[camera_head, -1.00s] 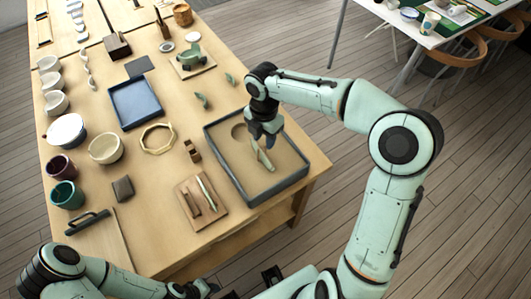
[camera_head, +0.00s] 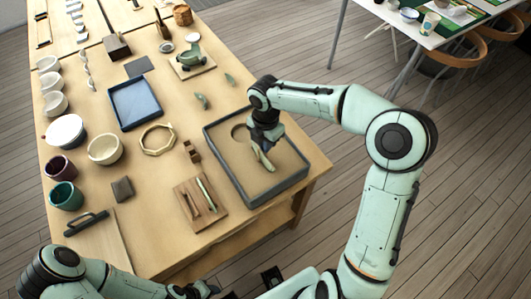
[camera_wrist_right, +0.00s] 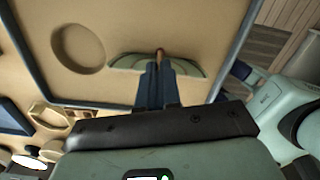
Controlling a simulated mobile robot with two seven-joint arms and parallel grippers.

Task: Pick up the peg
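The peg (camera_wrist_right: 160,54) shows in the right wrist view as a small brown end between my right fingertips. The rest of it is hidden by the fingers. My right gripper (camera_wrist_right: 160,66) points down into the sand tray (camera_head: 218,166), and its dark blue fingers are close together around the peg. A flat pale green piece (camera_wrist_right: 125,62) extends to both sides just beyond the fingertips; in the head view it appears as a slim pale shape (camera_head: 263,157) below the right gripper (camera_head: 262,142). My left gripper (camera_head: 198,290) is partly visible at the bottom edge, its fingers unclear.
The sand has a round hollow (camera_wrist_right: 78,48) beside the gripper. The tray's raised dark rim surrounds this area. A wooden board with slim tools (camera_head: 201,201), a small brown stand (camera_head: 192,151), an octagonal frame (camera_head: 158,138) and a blue tray (camera_head: 134,102) lie to the left.

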